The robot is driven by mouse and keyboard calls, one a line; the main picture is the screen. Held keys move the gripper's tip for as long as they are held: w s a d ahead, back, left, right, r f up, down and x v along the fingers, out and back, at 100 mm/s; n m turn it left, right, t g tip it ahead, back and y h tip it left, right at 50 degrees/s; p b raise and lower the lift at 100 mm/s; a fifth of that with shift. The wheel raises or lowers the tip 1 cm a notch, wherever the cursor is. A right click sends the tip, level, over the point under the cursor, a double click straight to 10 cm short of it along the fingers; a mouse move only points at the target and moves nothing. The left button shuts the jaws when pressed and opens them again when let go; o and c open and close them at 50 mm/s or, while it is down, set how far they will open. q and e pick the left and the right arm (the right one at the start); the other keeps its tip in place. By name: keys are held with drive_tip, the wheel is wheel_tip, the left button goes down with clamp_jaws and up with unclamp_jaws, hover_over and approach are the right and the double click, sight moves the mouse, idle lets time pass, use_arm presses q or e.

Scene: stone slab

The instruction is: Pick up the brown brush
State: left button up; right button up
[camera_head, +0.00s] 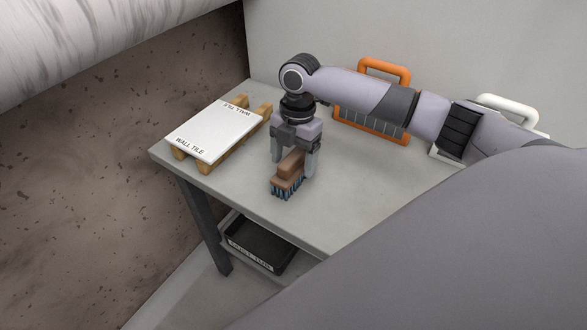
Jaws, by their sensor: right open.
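The brown brush (289,172) is on the grey table, with blue bristles facing down along its lower front edge. My right gripper (295,163) points down directly over the brush, with one finger on each side of its brown body. The jaws are open, and I cannot tell whether either finger touches the brush. My left gripper is not in view.
A white wall tile (214,131) lies on a wooden rack to the left of the brush. An orange-handled tool (373,128) and a white-handled one (507,105) stand behind my right arm. A black bin (260,246) is below the grey table (235,187).

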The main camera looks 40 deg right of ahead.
sight(293, 169)
drive_tip(key=shift+s+a+f, duration=0.1)
drive_tip(key=shift+a+f, duration=0.05)
drive_tip(key=shift+f, duration=1.35)
drive_tip(key=c, duration=1.1)
wheel_tip(293, 169, up, 20)
drive_tip(key=shift+r+p, duration=0.1)
drive_tip(key=shift+p, duration=0.2)
